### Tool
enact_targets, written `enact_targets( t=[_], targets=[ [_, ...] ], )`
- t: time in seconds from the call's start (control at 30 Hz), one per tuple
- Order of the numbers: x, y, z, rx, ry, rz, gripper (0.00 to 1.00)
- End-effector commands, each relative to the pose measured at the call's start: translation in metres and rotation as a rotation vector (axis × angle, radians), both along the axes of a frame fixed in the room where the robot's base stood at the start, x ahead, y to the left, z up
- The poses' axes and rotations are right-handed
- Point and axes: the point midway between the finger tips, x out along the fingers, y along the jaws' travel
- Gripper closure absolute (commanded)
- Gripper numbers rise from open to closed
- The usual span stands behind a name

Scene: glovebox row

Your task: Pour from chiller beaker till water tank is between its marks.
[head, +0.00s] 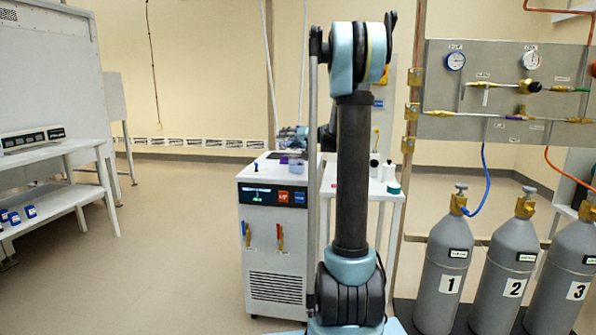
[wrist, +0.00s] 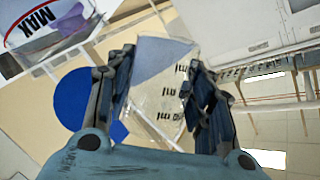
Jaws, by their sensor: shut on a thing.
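The chiller (head: 272,240) is a white cabinet with a dark display panel, standing behind my arm in the head view. My gripper (head: 296,136) is above its top, partly hidden by my arm. In the wrist view my gripper (wrist: 160,72) is shut on a clear beaker (wrist: 158,88) with dark "ml" print. The beaker looks tilted in this view; its true tilt and water level are unclear. A tank gauge with a MAX label (wrist: 40,20), a red line and a purple-blue area shows at upper left. No lower mark is in view there.
A blue disc (wrist: 72,100) lies beside the left finger. White-topped bottles (head: 388,171) stand on a small table right of the chiller. Numbered gas cylinders (head: 447,260) stand at right, a white bench (head: 60,155) at left. Floor (head: 170,240) between bench and chiller is clear.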

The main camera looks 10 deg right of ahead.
Motion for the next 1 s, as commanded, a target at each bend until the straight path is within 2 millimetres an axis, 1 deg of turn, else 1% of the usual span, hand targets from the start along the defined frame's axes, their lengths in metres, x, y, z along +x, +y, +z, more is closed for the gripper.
enact_targets(
  t=[0.1,0.17,0.33,0.6,0.67,0.8,1.0],
  targets=[
    [-0.002,0.003,0.007,-0.098,-0.033,0.001,0.79],
    [-0.002,0.006,0.007,-0.161,-0.055,0.002,0.79],
    [-0.007,0.022,-0.003,-0.341,-0.116,0.003,0.79],
    [-0.012,0.036,-0.012,-0.547,-0.186,0.003,0.79],
    [-0.013,0.039,-0.014,-0.589,-0.2,0.004,0.79],
    [-0.014,0.043,-0.025,-0.672,-0.228,0.003,0.79],
    [-0.015,0.046,-0.033,-0.736,-0.249,0.002,0.79]
  ],
)
